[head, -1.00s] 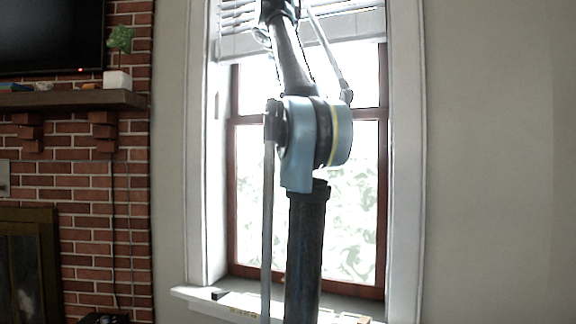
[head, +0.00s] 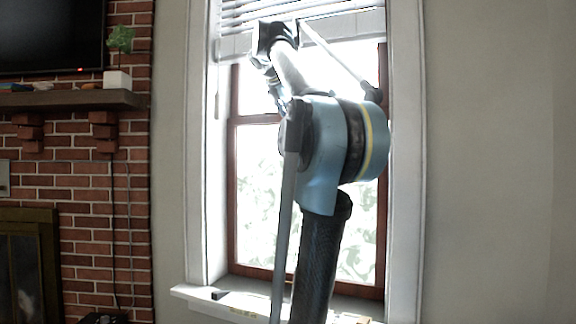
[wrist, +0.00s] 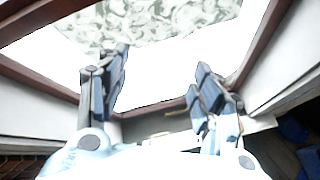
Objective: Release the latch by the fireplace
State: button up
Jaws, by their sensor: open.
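I cannot make out a latch in either view. The fireplace (head: 28,262) stands at the left edge of the head view, with a brass-coloured frame and dark glass, set in red brick. In the wrist view my gripper (wrist: 162,88) is open, its two fingers wide apart with nothing between them. It points toward the bright window, whose brown frame (wrist: 40,87) crosses that view. In the head view my arm rises in front of the window (head: 258,200), hiding part of it.
A wooden mantel (head: 70,99) juts from the brick wall, with a potted plant (head: 118,80) on it. A white sill (head: 190,293) with a small black item (head: 219,295) lies below the window. White blinds (head: 350,22) hang above. The right wall is bare.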

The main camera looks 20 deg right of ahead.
jog(key=s+a+f+m+g, duration=0.1)
jog(key=s+f+m, duration=0.1)
jog(key=f, duration=0.7)
jog(key=s+a+f+m+g+y, duration=0.1)
jog(key=f+m, duration=0.3)
jog(key=f, duration=0.5)
jog(key=shift+s+m+y, duration=0.3)
jog(key=shift+s, duration=0.25)
jog(key=shift+a, duration=0.1)
